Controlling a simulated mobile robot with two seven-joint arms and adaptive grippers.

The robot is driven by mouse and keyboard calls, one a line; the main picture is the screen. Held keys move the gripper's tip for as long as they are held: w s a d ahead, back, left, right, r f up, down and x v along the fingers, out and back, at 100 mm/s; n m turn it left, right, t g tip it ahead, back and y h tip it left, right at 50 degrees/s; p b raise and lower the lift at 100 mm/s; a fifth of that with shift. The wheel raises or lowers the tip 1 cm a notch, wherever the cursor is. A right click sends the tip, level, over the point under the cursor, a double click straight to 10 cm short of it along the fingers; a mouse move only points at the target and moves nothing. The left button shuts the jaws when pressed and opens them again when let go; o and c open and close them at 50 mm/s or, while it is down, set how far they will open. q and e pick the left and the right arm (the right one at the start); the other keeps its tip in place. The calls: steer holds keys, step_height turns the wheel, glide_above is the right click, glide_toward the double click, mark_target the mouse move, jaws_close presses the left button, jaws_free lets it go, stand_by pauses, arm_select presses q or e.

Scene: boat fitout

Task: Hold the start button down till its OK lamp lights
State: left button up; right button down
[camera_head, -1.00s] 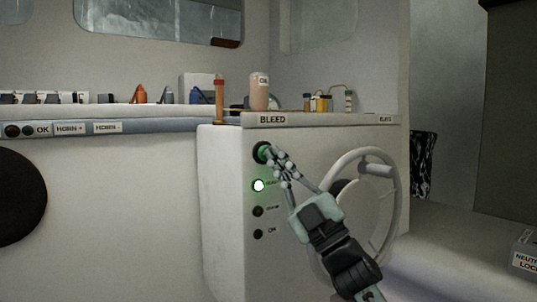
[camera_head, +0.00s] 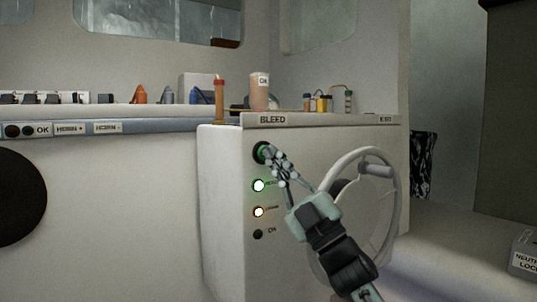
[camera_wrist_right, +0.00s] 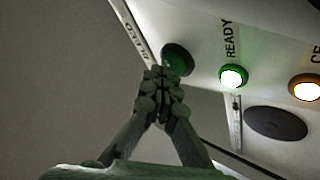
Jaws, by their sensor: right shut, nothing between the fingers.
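The start button (camera_head: 261,152) is a round dark-green button at the top of the white console's front; it also shows in the right wrist view (camera_wrist_right: 178,58). Below it, the READY lamp (camera_head: 259,186) glows green-white and the second lamp (camera_head: 258,212) glows white-orange. The OK lamp (camera_head: 258,234) at the bottom of the column is dark. My right gripper (camera_head: 272,157) is shut and empty, its fingertips at the button's lower right edge. Whether they press it in cannot be told. In the right wrist view, the closed fingers (camera_wrist_right: 161,73) partly overlap the button. My left gripper is out of view.
A white steering wheel (camera_head: 362,205) stands close to the right of my right gripper. Bottles, including an upright amber one (camera_head: 219,100) and a pinkish one (camera_head: 259,92), stand on the console top. A long shelf (camera_head: 150,112) with small items runs at left.

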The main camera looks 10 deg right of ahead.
stand_by(0.5)
steer(key=shift+s+d, duration=0.3)
steer(key=shift+s, duration=0.55)
steer(key=shift+s+d+p, duration=0.15)
steer(key=shift+s+d, duration=0.15)
steer(key=shift+s, duration=0.5)
steer(key=shift+s+d+p, duration=0.1)
steer(key=shift+s+d, duration=0.2)
steer(key=shift+s, duration=0.45)
steer(key=shift+s+d+p, duration=0.15)
steer(key=shift+s+d, duration=0.15)
steer(key=shift+s, duration=0.5)
